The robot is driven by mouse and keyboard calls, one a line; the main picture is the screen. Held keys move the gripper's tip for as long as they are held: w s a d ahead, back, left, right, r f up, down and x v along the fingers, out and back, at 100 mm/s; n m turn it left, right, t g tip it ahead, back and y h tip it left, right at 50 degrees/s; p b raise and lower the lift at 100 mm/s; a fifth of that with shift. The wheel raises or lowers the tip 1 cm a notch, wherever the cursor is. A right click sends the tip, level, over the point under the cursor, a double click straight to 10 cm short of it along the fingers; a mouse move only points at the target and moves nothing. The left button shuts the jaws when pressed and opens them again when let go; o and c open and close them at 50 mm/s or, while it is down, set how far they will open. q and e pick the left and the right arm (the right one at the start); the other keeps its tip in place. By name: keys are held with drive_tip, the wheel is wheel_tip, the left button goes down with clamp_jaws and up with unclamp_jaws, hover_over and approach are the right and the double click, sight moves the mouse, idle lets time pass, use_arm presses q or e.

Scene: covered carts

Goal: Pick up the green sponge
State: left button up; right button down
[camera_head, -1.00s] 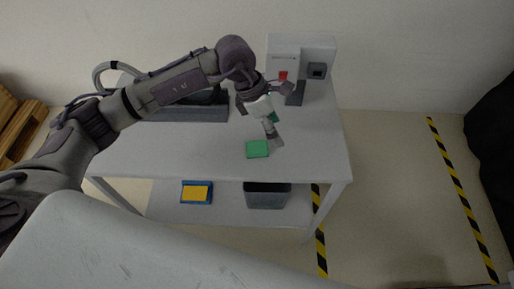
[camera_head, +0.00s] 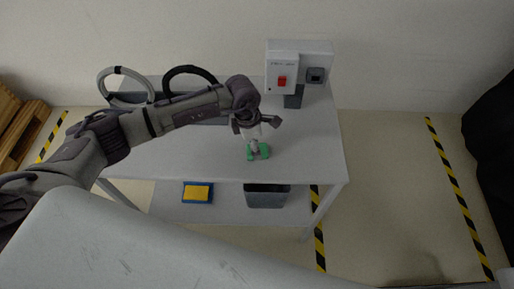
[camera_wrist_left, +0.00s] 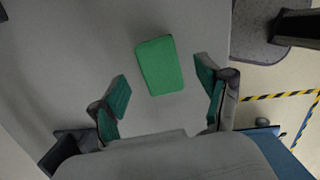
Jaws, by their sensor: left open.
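The green sponge (camera_head: 264,152) lies flat on the grey table top (camera_head: 310,150), towards its front right. In the left wrist view the sponge (camera_wrist_left: 159,66) is a plain green block, fully visible and a little beyond the fingertips. My left gripper (camera_head: 257,149) points down over the sponge and partly hides it in the head view. In the wrist view its two green-padded fingers (camera_wrist_left: 163,84) are spread apart, with nothing between them. I cannot tell the exact height of the fingertips above the sponge. My right gripper is not in view.
A control box with a red switch (camera_head: 282,81) stands at the table's back right. Black and grey hoses (camera_head: 125,72) stand at the back left. A grey bin (camera_head: 266,199) and a blue tray with a yellow item (camera_head: 197,193) sit on the lower shelf.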

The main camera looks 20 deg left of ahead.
use_arm(q)
drive_tip(key=shift+d+f, duration=0.2)
drive_tip(key=shift+f, duration=1.15)
drive_tip(key=c, duration=0.9)
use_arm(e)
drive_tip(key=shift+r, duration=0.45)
